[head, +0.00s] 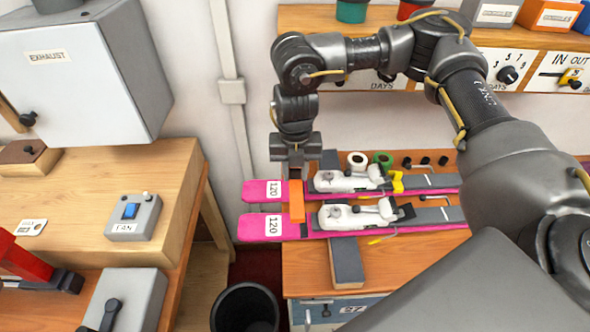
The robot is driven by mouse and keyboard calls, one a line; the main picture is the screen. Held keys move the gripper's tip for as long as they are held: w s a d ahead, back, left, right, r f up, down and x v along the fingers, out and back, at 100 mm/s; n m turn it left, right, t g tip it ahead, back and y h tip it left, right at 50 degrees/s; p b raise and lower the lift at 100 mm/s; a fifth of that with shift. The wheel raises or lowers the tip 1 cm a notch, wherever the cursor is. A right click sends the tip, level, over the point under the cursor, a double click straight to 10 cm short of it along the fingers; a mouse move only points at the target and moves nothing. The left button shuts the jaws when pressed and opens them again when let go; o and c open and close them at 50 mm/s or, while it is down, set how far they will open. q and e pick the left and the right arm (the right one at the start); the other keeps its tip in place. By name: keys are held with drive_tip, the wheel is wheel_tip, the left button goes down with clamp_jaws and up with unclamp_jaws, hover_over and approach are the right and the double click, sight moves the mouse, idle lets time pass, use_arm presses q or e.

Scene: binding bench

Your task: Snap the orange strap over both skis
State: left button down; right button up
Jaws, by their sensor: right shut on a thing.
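Two pink skis lie side by side on the bench, the far ski (262,192) and the near ski (256,229), each with a white 120 label and a white binding. The orange strap (297,203) stands upright in the picture, crossing the skis left of the bindings. My right gripper (296,170) comes down over the far ski, shut on the strap's upper end. I cannot tell whether the strap's lower end is fastened or touches the near ski. The fingertips are small and partly merge with the strap. My left gripper is out of view.
A dark support block (346,262) sits under the skis. White (357,160) and green (383,159) rolls stand behind them. A black bin (245,308) is on the floor between the benches. A fan switch box (133,217) is on the left bench.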

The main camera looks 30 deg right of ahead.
sight(295, 179)
wheel_tip(295, 179, down, 6)
drive_tip(key=b, duration=0.5)
drive_tip(key=shift+r, duration=0.2)
drive_tip(key=shift+f+b, duration=0.45)
drive_tip(key=shift+f, duration=0.25)
drive_tip(key=o, duration=0.5)
drive_tip(key=c, duration=0.6)
drive_tip(key=shift+o, duration=0.2)
